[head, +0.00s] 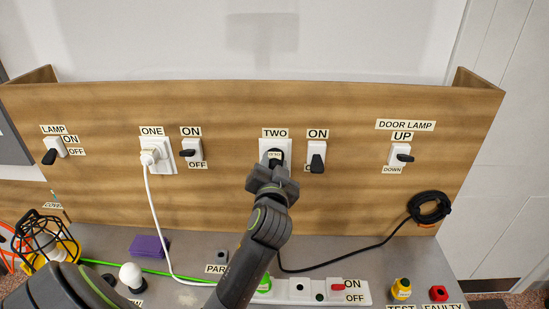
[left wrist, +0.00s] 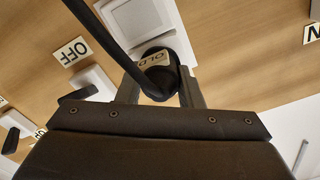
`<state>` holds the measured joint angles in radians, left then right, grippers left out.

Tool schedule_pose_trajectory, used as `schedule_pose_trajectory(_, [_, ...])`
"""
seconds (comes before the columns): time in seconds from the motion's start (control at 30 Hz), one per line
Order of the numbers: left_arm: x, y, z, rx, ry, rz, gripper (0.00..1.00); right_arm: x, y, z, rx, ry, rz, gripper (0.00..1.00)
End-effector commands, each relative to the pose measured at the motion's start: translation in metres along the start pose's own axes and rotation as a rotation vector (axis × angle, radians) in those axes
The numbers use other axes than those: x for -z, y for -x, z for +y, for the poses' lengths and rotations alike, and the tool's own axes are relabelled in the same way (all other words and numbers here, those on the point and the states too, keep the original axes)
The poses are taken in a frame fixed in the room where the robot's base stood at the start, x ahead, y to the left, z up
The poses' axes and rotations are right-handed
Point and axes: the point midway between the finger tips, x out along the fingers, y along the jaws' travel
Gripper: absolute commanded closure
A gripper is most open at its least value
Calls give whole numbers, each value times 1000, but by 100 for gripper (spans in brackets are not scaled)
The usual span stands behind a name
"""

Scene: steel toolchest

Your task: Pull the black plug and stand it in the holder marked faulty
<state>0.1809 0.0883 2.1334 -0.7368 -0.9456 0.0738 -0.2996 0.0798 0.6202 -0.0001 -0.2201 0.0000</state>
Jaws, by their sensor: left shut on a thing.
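The black plug (head: 275,155) sits at the white socket marked TWO (head: 266,145) on the wooden panel. In the left wrist view the plug (left wrist: 158,75) has a pale label reading OLD, and the socket plate (left wrist: 145,22) is right behind it. My left gripper (head: 270,174) is shut on the plug, one finger on each side of it; its fingers also show in the left wrist view (left wrist: 158,93). The black cord runs down to the bench. The red holder (head: 438,293) by the FAULTY label stands at the bench's right front. My right gripper is not in view.
A yellow-topped item (head: 402,288) by a TEST label stands left of the red holder. A white plug (head: 150,157) is in socket ONE. A switch (head: 317,157) is right of socket TWO.

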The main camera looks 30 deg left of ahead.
Motion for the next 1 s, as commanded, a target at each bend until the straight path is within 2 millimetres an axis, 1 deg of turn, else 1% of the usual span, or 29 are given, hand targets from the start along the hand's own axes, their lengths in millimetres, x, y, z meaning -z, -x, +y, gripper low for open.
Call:
schedule_pose_trajectory(0.57, [0, 8, 0, 0, -1, 1, 94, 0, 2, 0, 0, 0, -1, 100])
schedule_pose_trajectory(1.0, [0, 29, 0, -1, 1, 0, 94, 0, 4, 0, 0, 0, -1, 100])
